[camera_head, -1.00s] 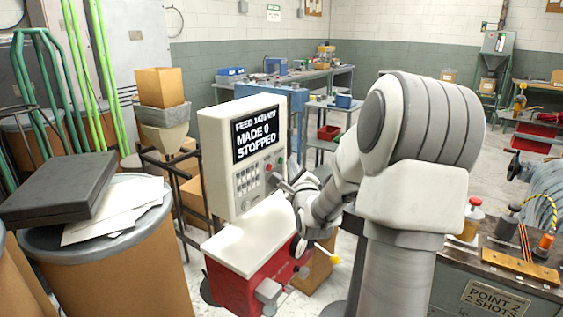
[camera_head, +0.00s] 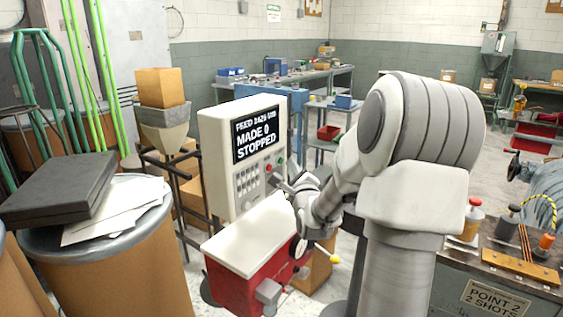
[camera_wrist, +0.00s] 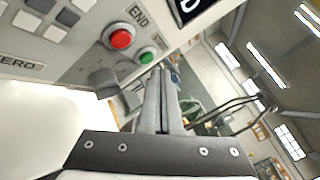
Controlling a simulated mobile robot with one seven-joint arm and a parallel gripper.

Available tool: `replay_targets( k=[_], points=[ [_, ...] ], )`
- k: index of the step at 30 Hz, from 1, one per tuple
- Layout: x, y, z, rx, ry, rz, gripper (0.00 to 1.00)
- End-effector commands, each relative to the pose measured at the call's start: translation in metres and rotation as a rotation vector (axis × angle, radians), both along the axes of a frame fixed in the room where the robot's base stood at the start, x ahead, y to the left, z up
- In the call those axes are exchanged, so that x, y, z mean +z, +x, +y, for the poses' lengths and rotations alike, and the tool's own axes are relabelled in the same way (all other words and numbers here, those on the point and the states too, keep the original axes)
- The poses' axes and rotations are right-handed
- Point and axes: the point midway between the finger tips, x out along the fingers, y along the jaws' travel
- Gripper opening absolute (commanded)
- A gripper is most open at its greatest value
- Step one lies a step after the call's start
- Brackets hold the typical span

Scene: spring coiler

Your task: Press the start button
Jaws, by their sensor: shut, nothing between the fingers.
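The white control panel (camera_head: 243,155) of the coiler stands above a red machine body (camera_head: 240,285). Its dark screen (camera_head: 257,134) reads MADE 0 and STOPPED. In the wrist view a large red button (camera_wrist: 121,38) sits beside a smaller green button (camera_wrist: 147,56) on the panel face. The red button also shows in the head view (camera_head: 269,168). My gripper (camera_wrist: 160,72) is shut and empty. Its fingertips are close to the green button, just below and right of it in the wrist view; I cannot tell whether they touch.
A yellow-tipped lever (camera_head: 333,258) sticks out below my wrist. A drum (camera_head: 110,265) with papers and a black case (camera_head: 58,188) stands left. A bench with pots (camera_head: 472,222) stands right.

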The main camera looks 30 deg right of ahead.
Motion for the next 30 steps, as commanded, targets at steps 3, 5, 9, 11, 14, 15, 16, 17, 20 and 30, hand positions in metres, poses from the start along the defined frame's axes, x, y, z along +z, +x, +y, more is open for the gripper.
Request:
replay_targets(
  k=[3,5,9,11,14,15,16,17,20,30],
  points=[
    [0.0,0.0,0.0,0.0,0.0,0.0,0.0],
    [0.0,0.0,0.0,0.0,0.0,0.0,0.0],
    [0.0,0.0,0.0,0.0,0.0,0.0,0.0],
    [0.0001,0.0,0.0001,0.0,0.0,0.0,0.0],
    [0.0,0.0,0.0,0.0,0.0,0.0,0.0],
    [0.0,0.0,0.0,0.0,0.0,0.0,0.0],
    [0.0,0.0,0.0,0.0,0.0,0.0,0.0],
    [0.0,0.0,0.0,0.0,0.0,0.0,0.0],
    [-0.0001,0.0005,0.0002,0.0,0.0,0.0,0.0],
    [-0.0005,0.008,0.0032,0.0,0.001,0.001,0.0]
  ],
)
